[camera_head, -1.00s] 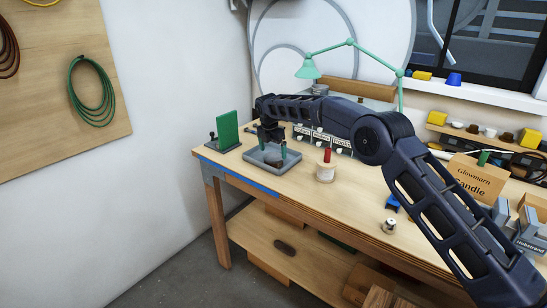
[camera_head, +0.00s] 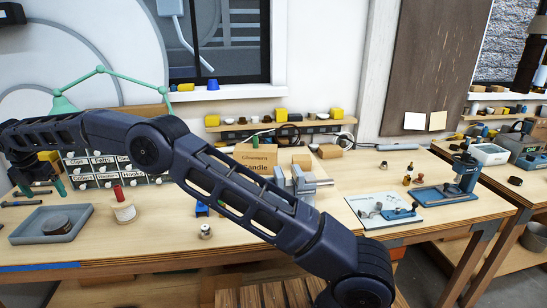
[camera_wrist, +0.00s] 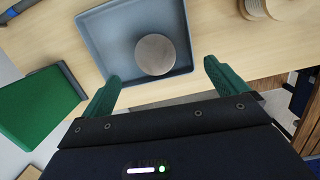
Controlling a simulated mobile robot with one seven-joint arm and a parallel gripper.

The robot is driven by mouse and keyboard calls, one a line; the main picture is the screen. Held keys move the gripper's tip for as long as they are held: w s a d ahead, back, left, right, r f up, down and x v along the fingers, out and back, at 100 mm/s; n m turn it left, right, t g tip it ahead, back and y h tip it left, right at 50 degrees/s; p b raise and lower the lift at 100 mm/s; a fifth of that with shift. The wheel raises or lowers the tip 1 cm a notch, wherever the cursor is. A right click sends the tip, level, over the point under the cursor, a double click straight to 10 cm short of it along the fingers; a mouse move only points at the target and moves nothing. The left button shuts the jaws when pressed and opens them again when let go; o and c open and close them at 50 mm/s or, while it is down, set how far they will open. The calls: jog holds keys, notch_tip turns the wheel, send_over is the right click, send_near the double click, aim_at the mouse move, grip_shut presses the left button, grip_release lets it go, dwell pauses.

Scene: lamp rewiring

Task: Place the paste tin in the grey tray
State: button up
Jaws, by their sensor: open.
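The grey tray (camera_head: 28,228) lies on the workbench at the left of the head view. The paste tin (camera_head: 56,227), dark and round, sits inside it. In the wrist view the tin (camera_wrist: 155,56) shows as a brownish-grey disc on the floor of the tray (camera_wrist: 108,40), towards the corner nearer my gripper. My gripper (camera_wrist: 164,82) has two green fingers, wide apart with nothing between them. In the head view my gripper (camera_head: 44,190) hangs above the bench at the tray's far side, apart from the tin.
A pale spool (camera_head: 123,211) with a red top stands right of the tray. A small metal part (camera_head: 206,231) lies near the front edge. Labelled drawers (camera_head: 112,170) stand behind. A green upright block (camera_wrist: 38,105) is beside the tray in the wrist view.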

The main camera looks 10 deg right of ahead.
jog(key=w+d+r+m, duration=0.4)
jog(key=w+d+r, duration=0.55)
jog(key=d, duration=0.35)
jog(key=w+d+r+m, duration=0.2)
jog(key=d+r+m, duration=0.25)
jog(key=d, duration=0.85)
jog(key=w+d+r+m+t, duration=0.1)
jog(key=d+r+m, duration=0.35)
jog(key=d, duration=0.75)
jog(key=w+d+r+m, duration=0.25)
jog(key=d+r, duration=0.25)
jog(key=d, duration=0.8)
jog(key=s+d+m, duration=0.5)
jog(key=s+d, duration=0.1)
jog(key=d, duration=0.6)
jog(key=s+d+m, duration=0.4)
jog(key=s+d, duration=0.2)
jog(key=d, duration=0.6)
jog(key=s+d+f+m+t, duration=0.1)
jog(key=s+d+f+m, duration=0.4)
jog(key=s, duration=0.4)
jog(key=s+d+f+m, duration=0.5)
jog(key=s+d+f, duration=0.1)
jog(key=s+d, duration=0.3)
jog(key=shift+s+d+f+m+t, duration=0.35)
jog(key=shift+s+f+t, duration=0.05)
jog(key=shift+s, duration=0.15)
